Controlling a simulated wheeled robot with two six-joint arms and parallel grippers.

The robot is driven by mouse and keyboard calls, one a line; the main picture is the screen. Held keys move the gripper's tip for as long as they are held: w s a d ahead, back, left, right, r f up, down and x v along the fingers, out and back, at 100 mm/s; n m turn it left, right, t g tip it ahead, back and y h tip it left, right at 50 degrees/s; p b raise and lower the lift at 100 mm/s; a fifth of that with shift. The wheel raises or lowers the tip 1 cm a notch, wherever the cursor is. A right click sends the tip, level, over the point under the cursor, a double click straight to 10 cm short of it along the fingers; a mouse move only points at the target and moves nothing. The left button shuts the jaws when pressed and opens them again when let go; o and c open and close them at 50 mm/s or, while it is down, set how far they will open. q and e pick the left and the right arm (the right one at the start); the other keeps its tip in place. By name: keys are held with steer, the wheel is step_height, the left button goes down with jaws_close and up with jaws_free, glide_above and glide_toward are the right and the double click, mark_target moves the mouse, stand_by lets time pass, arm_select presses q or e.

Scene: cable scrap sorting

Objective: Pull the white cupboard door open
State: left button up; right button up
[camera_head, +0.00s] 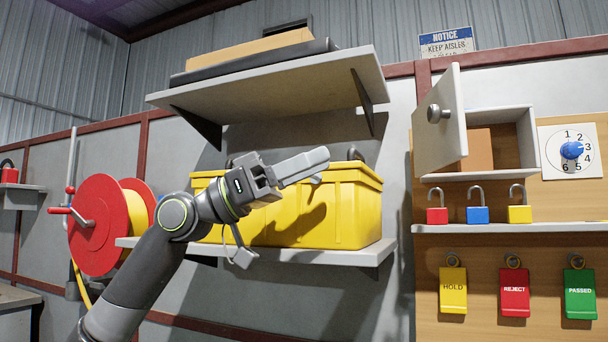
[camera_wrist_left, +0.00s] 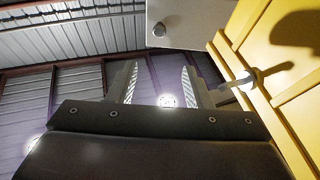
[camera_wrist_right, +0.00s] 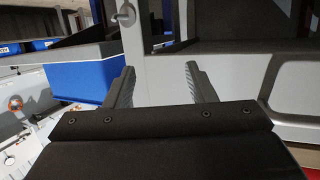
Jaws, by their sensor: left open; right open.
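The white cupboard door (camera_head: 433,145) stands swung outward from the small cupboard (camera_head: 527,140) on the right in the head view. Its round grey knob (camera_head: 438,114) is on the face. The interior shows, with a brown box (camera_head: 480,150) inside, partly hidden by the door. My left gripper (camera_head: 322,166) is left of the door, apart from it, in front of the yellow bin. In the left wrist view, its fingers (camera_wrist_left: 160,82) are open and empty; the door (camera_wrist_left: 197,18) and knob (camera_wrist_left: 158,30) show beyond them. My right gripper (camera_wrist_right: 160,82) is open and empty, outside the head view.
The yellow bin (camera_head: 345,210) sits on a shelf behind my left gripper, close to it. A shelf (camera_head: 290,85) is overhead. Padlocks (camera_head: 477,214) stand on a ledge below the cupboard. A numbered dial (camera_head: 571,151) is at its right. A red cable reel (camera_head: 92,225) is at left.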

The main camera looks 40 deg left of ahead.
steer(key=shift+w+r+t+h+b, duration=0.15)
steer(key=shift+w+r+t+b, duration=0.1)
steer(key=shift+r+t, duration=0.85)
steer(key=shift+w+r+t+h+b, duration=0.2)
steer(key=shift+r+t, duration=0.4)
steer(key=shift+r, duration=1)
